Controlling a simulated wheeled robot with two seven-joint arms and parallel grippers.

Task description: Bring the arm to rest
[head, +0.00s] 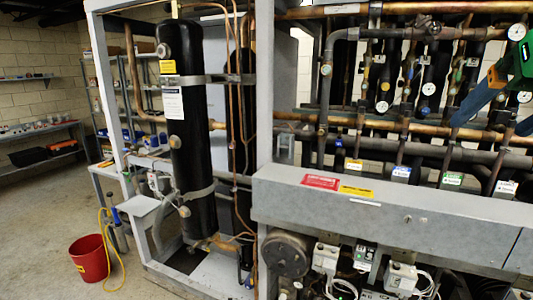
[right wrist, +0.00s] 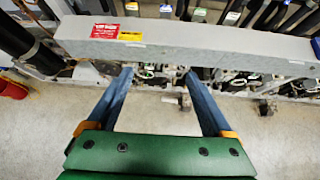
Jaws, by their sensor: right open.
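My right gripper (head: 492,122) shows at the upper right edge of the head view, in front of the pipes of the compressor rack. Its green body (head: 522,62) is partly cut off by the frame edge, and its blue fingers point down and left. In the right wrist view the right gripper (right wrist: 158,76) has its two blue fingers wide apart with nothing between them. It is open and empty. The fingers point toward the lower part of the rack, below the grey beam (right wrist: 200,42). My left gripper is in neither view.
The grey panel (head: 385,212) with red and yellow labels runs across the rack front. A tall black cylinder (head: 190,130) stands in the frame at left. A red bucket (head: 90,260) with a yellow hose stands on the floor. Open floor lies at left.

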